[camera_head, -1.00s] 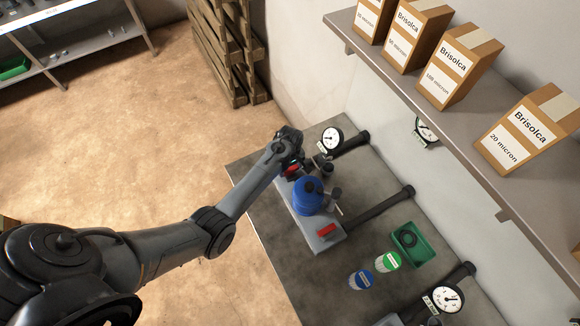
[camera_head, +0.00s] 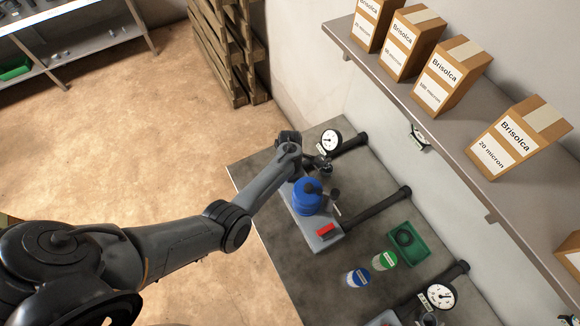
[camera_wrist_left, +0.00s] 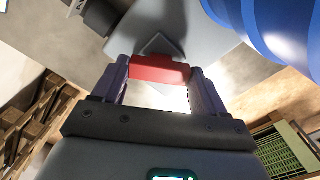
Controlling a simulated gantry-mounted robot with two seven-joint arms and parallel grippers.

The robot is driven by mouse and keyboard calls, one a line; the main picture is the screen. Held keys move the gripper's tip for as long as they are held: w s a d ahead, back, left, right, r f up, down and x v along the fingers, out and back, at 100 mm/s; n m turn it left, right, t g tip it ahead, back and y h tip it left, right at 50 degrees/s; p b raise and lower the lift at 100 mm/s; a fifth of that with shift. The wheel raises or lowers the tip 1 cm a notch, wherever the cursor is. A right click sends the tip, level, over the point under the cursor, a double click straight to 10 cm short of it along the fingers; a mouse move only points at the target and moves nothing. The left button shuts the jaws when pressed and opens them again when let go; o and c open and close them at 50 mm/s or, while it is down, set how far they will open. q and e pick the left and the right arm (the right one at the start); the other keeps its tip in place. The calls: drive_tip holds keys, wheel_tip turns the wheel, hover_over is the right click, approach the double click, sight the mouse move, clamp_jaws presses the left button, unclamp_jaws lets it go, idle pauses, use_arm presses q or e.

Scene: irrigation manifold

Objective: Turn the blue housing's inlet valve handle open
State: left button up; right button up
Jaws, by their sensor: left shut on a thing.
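The blue housing (camera_head: 308,197) stands upright on a grey plate (camera_head: 308,232) on the bench. In the left wrist view its ribbed blue side (camera_wrist_left: 268,28) fills the upper right. My left gripper (camera_wrist_left: 158,78) is shut on a red valve handle (camera_wrist_left: 160,69), one finger at each end of it. In the head view my left gripper (camera_head: 291,158) is at the far end of the plate, behind the housing, and hides that handle. A second red handle (camera_head: 325,230) sits at the near end of the plate. My right gripper is not in view.
A pressure gauge (camera_head: 329,142) and black pipe stand close beyond my left gripper. A green tray (camera_head: 407,246), a green-labelled jar (camera_head: 384,258) and a blue-labelled jar (camera_head: 358,277) sit nearer on the bench. A shelf (camera_head: 440,150) with boxes overhangs the right.

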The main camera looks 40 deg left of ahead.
use_arm(q)
drive_tip(key=n, duration=0.2)
drive_tip(key=shift+d+n, duration=0.1)
drive_tip(key=shift+n, duration=0.3)
drive_tip(key=n, duration=0.2)
drive_tip(key=shift+n, duration=0.4)
drive_tip(key=n+b, duration=0.1)
drive_tip(key=n, duration=0.2)
drive_tip(key=shift+f+b, duration=0.1)
drive_tip(key=shift+b, duration=0.25)
drive_tip(key=shift+n+b, duration=0.5)
drive_tip(key=shift+n, duration=0.8)
drive_tip(key=o, duration=1.1)
drive_tip(key=shift+c, duration=0.2)
drive_tip(key=shift+r, duration=0.2)
